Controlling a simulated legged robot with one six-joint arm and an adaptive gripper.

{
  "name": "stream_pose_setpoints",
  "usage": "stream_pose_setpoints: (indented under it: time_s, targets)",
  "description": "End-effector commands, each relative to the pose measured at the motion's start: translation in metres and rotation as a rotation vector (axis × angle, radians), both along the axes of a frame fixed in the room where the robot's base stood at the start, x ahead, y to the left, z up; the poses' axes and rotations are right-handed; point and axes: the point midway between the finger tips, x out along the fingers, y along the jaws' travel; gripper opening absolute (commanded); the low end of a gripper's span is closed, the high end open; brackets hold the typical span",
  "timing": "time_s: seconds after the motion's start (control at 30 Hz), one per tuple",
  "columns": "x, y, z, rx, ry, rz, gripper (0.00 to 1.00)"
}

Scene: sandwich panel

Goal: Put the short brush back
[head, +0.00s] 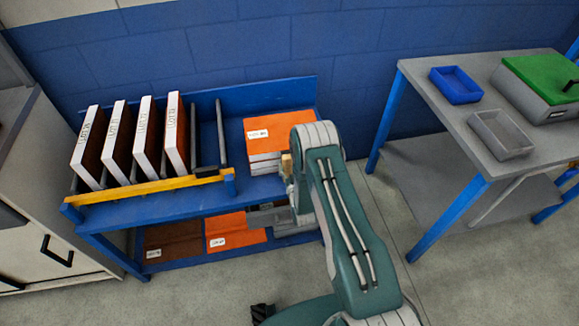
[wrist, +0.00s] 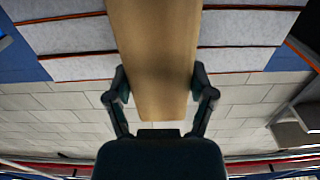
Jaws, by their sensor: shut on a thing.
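My gripper (wrist: 160,82) is shut on a flat, light wooden piece, with one dark finger on each side of it. I take this piece to be the short brush (wrist: 154,45); no bristles show. In the wrist view it runs from between the fingers up past the top edge. In the head view a small wooden bit of it (head: 286,165) shows at the left of my wrist, in front of the stacked panels. My arm hides most of the gripper in the head view.
A blue rack (head: 275,95) holds several upright white-edged panels (head: 148,135) behind a yellow bar (head: 145,188). An orange-topped panel stack (head: 280,128) lies at its right; orange sheets (head: 235,230) lie below. A grey table (head: 440,95) at right holds a blue tray (head: 455,85), grey tray (head: 500,135) and green-topped box (head: 540,80).

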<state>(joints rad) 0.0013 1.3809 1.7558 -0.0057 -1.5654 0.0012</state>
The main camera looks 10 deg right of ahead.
Motion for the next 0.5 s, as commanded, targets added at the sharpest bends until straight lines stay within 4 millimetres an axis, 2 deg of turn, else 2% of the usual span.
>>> stream_pose_setpoints:
  time_s: [0.23,0.27,0.3,0.5]
  targets:
    - [0.0002,-0.0009,-0.0012,0.001,-0.001,0.0,0.33]
    - [0.0002,-0.0008,-0.0009,0.001,0.0,0.0,0.84]
    - [0.0002,-0.0006,-0.0008,0.001,0.0,0.0,1.0]
    - [0.0002,-0.0002,-0.0007,0.0,0.0,0.0,1.0]
